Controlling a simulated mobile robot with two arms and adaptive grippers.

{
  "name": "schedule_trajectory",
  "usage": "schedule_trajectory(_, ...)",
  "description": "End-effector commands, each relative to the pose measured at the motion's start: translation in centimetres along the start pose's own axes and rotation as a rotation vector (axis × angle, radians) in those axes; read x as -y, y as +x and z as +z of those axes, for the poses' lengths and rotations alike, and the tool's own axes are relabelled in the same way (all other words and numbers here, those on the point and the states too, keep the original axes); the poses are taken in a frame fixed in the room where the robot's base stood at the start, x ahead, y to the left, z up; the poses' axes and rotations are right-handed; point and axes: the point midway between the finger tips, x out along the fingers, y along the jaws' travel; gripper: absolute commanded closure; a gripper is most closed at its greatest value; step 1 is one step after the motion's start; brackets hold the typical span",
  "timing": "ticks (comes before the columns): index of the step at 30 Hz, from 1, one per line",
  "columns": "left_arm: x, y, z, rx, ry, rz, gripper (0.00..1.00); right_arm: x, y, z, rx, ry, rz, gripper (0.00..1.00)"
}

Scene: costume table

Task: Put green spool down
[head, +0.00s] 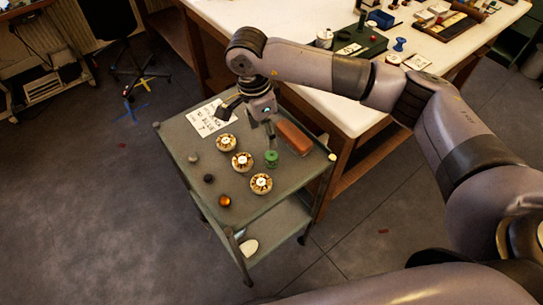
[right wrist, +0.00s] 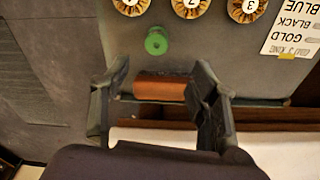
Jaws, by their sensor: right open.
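The green spool (head: 271,158) stands on the grey cart top (head: 205,164), near the right-hand numbered round holder. It also shows in the right wrist view (right wrist: 156,42), apart from the fingers. My right gripper (head: 268,134) is over the cart, close to the spool in the head view. In the right wrist view my right gripper (right wrist: 160,68) has its fingers spread wide with nothing held between them. My left gripper is not in view.
A red-brown block (head: 294,138) lies beside the spool. Several numbered round holders (head: 242,161), small dark knobs (head: 209,178), an amber piece (head: 225,201) and a lettered card (head: 214,118) share the cart. A white-topped table (head: 290,30) stands behind.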

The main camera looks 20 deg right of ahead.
Motion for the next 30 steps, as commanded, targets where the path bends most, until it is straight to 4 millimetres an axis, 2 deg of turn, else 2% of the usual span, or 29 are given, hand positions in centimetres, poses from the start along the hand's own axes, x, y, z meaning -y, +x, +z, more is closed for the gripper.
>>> schedule_trajectory(3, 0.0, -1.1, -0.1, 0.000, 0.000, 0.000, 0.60, -0.2, 2.5, 0.0, 0.000, 0.002, 0.006, 0.45)
schedule_trajectory(9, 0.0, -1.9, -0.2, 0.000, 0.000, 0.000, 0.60, -0.1, 5.7, 0.1, 0.002, 0.001, 0.002, 0.45)
schedule_trajectory(14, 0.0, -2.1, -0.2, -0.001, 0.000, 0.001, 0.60, -0.1, 6.7, 0.1, 0.002, 0.000, 0.000, 0.45)
schedule_trajectory(17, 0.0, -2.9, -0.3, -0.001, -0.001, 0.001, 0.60, -0.3, 7.5, -0.1, 0.002, 0.001, 0.004, 0.45)
schedule_trajectory(21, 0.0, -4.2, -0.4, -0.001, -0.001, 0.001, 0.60, -0.7, 9.6, -0.3, 0.001, 0.000, 0.004, 0.45)
schedule_trajectory(25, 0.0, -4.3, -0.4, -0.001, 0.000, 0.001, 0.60, -0.5, 11.3, -0.2, 0.002, 0.002, 0.001, 0.45)
schedule_trajectory(30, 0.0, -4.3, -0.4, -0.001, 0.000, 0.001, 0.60, -0.5, 11.9, -0.2, 0.003, 0.000, -0.001, 0.45)
